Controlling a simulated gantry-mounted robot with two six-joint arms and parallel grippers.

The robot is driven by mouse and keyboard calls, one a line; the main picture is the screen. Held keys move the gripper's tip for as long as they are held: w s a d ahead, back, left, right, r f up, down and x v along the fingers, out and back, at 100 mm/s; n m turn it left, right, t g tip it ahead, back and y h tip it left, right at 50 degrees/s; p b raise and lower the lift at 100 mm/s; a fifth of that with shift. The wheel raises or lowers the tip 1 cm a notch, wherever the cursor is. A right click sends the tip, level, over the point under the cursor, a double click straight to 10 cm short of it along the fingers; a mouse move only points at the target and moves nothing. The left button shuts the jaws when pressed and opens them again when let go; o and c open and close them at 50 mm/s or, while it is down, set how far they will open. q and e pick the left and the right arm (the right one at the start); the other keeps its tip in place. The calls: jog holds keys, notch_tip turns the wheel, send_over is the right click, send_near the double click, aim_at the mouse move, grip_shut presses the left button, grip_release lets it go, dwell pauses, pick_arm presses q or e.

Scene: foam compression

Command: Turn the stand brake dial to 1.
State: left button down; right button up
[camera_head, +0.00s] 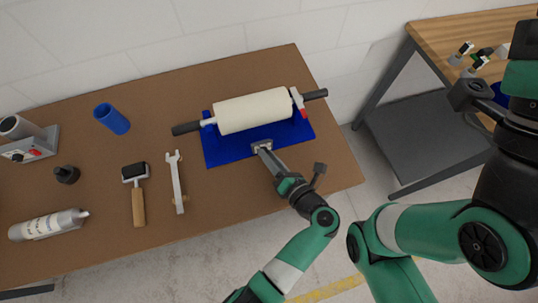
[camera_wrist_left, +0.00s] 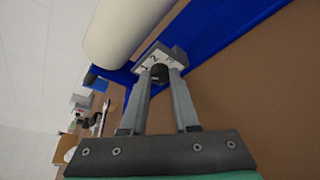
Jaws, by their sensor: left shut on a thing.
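The stand is a blue base (camera_head: 229,151) with a cream foam roll (camera_head: 254,110) lying across it. A small grey block (camera_wrist_left: 172,52) with dark number marks sits at the base's front edge. The brake dial (camera_wrist_left: 160,72) is a dark round knob on this block, between my left fingertips. My left gripper (camera_head: 262,148) is shut on the dial, and it also shows in the left wrist view (camera_wrist_left: 161,78). The fingers hide much of the dial, and I cannot read its setting. My right gripper is not clearly in view.
A wrench (camera_head: 177,182), a hand roller (camera_head: 137,193), a blue cup (camera_head: 112,119), a black knob-like piece (camera_head: 67,174) and a bottle (camera_head: 48,224) lie or stand left on the brown table (camera_head: 100,245). A wooden-topped bench (camera_head: 430,38) stands at the right.

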pick_arm(q)
jog(key=c, duration=0.7)
grip_release()
jog(key=shift+o, duration=0.2)
jog(key=p+v, duration=0.2)
jog(key=v, duration=0.9)
jog(key=shift+s+d, duration=0.15)
jog(key=shift+s, duration=0.15)
